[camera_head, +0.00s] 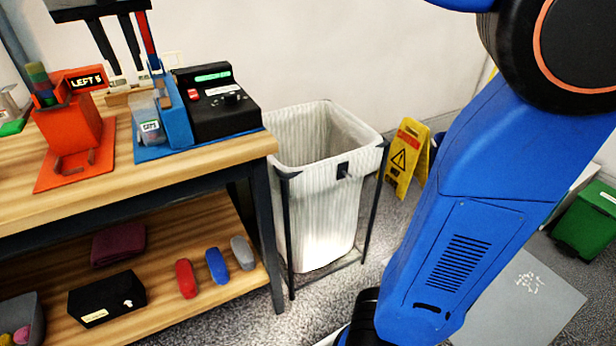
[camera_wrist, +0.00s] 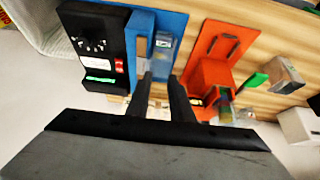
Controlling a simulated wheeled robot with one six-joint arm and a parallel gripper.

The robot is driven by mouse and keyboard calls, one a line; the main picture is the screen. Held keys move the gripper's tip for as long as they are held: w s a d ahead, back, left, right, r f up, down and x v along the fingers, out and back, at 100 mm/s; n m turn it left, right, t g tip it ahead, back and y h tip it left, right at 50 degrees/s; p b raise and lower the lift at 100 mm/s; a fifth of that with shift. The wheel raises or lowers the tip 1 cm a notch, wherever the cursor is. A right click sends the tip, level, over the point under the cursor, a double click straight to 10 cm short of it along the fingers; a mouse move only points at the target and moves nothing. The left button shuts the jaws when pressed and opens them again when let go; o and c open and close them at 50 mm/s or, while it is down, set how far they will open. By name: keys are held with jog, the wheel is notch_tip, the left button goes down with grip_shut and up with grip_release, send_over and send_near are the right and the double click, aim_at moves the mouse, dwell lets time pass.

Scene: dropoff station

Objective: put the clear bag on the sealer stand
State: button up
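The clear bag (camera_head: 150,128) has a pale label and stands upright on the blue base of the sealer stand (camera_head: 176,118). It rests beside the stand's blue block, seemingly touching it. The bag also shows in the wrist view (camera_wrist: 161,52), against the blue stand (camera_wrist: 174,22). My gripper (camera_head: 128,70) is above and behind the bag, near the back of the bench. Its two fingers are apart with nothing between them. In the wrist view my gripper (camera_wrist: 163,80) points toward the bag's side of the stand, clear of the bag.
A black sealer unit (camera_head: 213,103) stands right of the blue block. An orange stand (camera_head: 72,132) marked LEFT 5 is close on the left. A white bin (camera_head: 318,200) stands right of the bench (camera_head: 205,180). A yellow floor sign (camera_head: 406,158) is behind it.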

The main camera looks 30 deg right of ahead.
jog(key=s+d+f, duration=0.4)
jog(key=d+f, duration=0.2)
jog(key=d, duration=0.3)
jog(key=s+d+f, duration=0.5)
jog(key=d+f, duration=0.1)
jog(key=d, duration=0.3)
jog(key=s+d+f, duration=0.4)
jog(key=s+f, duration=0.3)
jog(key=f, duration=0.2)
jog(key=s+d+f+g, duration=0.1)
jog(key=s+d+f, duration=0.4)
jog(key=s+f, duration=0.2)
notch_tip(320, 180, down, 2)
jog(key=shift+s+d+f, duration=0.2)
jog(key=shift+s, duration=0.2)
